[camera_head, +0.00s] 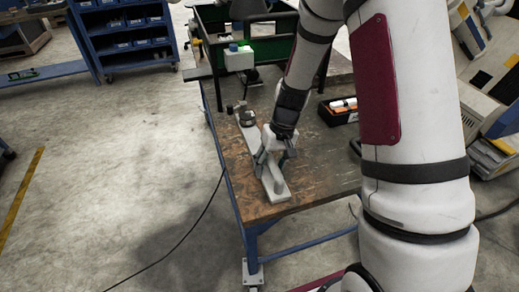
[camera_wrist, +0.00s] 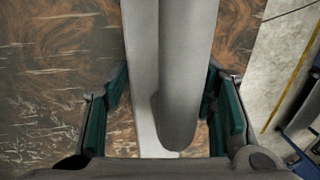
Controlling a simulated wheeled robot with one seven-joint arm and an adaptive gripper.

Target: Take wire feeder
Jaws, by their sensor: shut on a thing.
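A long, light grey device, which looks like the wire feeder (camera_head: 277,194), lies on the worn wooden tabletop (camera_head: 232,170) near the table's left edge. A dark round part shows at its far end. My gripper (camera_head: 275,158) points down over its near half. In the wrist view, the grey body (camera_wrist: 175,60) runs between the green-padded fingers of my gripper (camera_wrist: 166,78), one on each side. My gripper is shut on it. The fingers and wrist hide part of the device in the head view. I cannot tell whether it is clear of the tabletop.
A black tray (camera_head: 338,117) with orange and white items sits right of my arm on the table. A green-framed rack (camera_head: 281,36) and a white box with a blue top (camera_head: 239,60) stand behind. The floor left of the table is mostly open, with a cable (camera_head: 178,238) across it.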

